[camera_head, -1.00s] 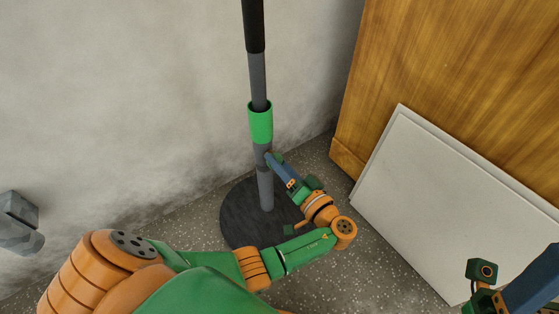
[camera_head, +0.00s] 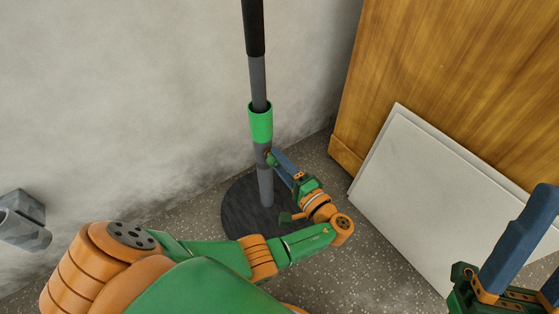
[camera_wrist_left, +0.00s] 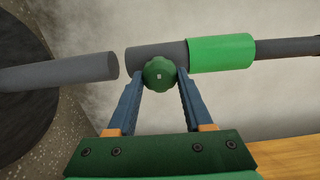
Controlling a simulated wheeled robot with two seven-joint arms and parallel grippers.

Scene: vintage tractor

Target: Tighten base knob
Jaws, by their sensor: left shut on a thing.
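A dark grey pole (camera_head: 259,80) with a bright green sleeve (camera_head: 261,122) rises over a round black base (camera_head: 238,212). In the left wrist view a dark green lobed knob (camera_wrist_left: 159,72) sits on the grey section beside the green sleeve (camera_wrist_left: 222,53). A narrow gap shows there between this section and the lower pole piece (camera_wrist_left: 60,73). My left gripper (camera_head: 272,156) is shut on the knob, with its two blue fingers on either side of it (camera_wrist_left: 159,80). The knob is mostly hidden in the head view. My right gripper (camera_head: 538,235) is at the lower right, fingers apart, partly cut off.
A pale wall (camera_head: 120,90) stands behind the pole. A white panel (camera_head: 430,190) leans against a wooden cabinet (camera_head: 460,70) at the right. A grey metal piece (camera_head: 22,220) shows at the left edge. Speckled floor (camera_head: 185,222) lies around the base.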

